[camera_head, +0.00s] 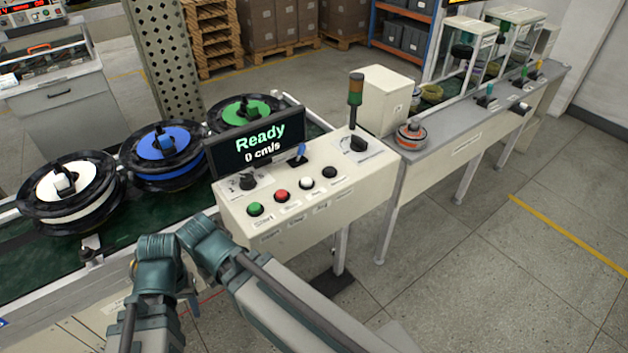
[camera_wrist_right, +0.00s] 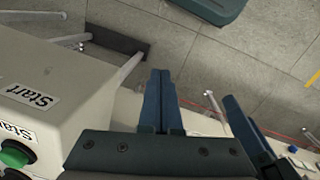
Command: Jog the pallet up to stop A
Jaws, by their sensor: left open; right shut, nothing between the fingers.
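White, blue and green wheel-like hubs (camera_head: 65,182) (camera_head: 165,142) (camera_head: 245,111) sit in black round holders on the green conveyor belt (camera_head: 110,237); I cannot tell which pallet is meant. The control box (camera_head: 345,205) has a green Start button (camera_head: 255,209), red, white and black buttons, a blue-tipped lever (camera_head: 298,152) and black knobs. Its display (camera_head: 255,143) reads "Ready" and "0 cm/s". My left gripper (camera_head: 158,243) is open over the belt's front edge. My right gripper (camera_head: 203,228) is shut and empty, left of the box; its fingers show in the right wrist view (camera_wrist_right: 161,100). No stop A label is readable.
A small fitting (camera_head: 91,248) sits on the belt's front rail. A grey bench (camera_head: 450,130) with an orange-and-grey round part (camera_head: 410,135) continues right. The floor in front is open.

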